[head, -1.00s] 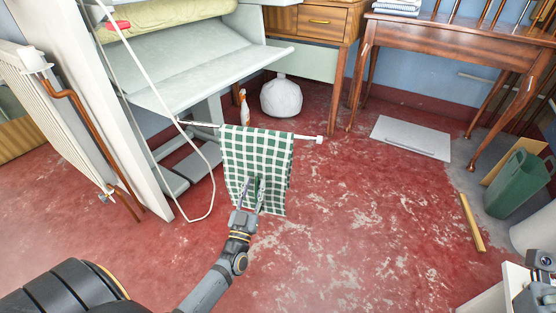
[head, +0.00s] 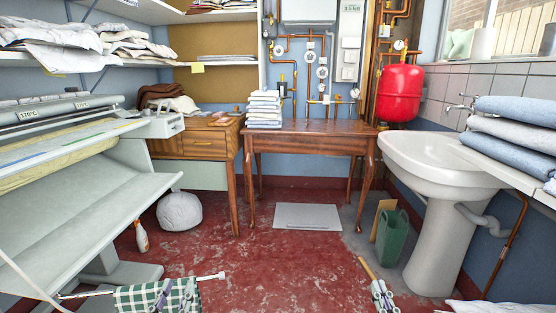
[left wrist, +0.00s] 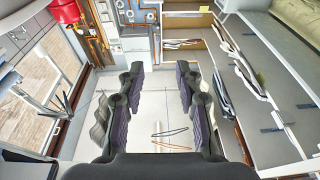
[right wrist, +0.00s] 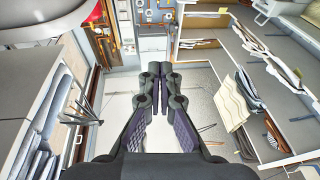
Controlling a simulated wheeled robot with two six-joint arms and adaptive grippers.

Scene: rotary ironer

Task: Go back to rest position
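My left gripper (head: 173,292) shows at the bottom of the head view, in front of a green-and-white checked cloth (head: 131,300). The cloth hangs over a thin white rail (head: 210,277). In the left wrist view the left gripper (left wrist: 160,78) is open, with wide empty space between its fingers. My right gripper (head: 381,292) is at the bottom right of centre, over the red floor. In the right wrist view the right gripper (right wrist: 154,72) has its fingertips together, with nothing seen between them. Both grippers point upward. The arms behind them are out of the head view.
The ironer (head: 90,200) stands at the left. A wooden table (head: 310,138) with folded linen (head: 264,108) is at the back. The red floor (head: 270,255) between is mostly clear.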

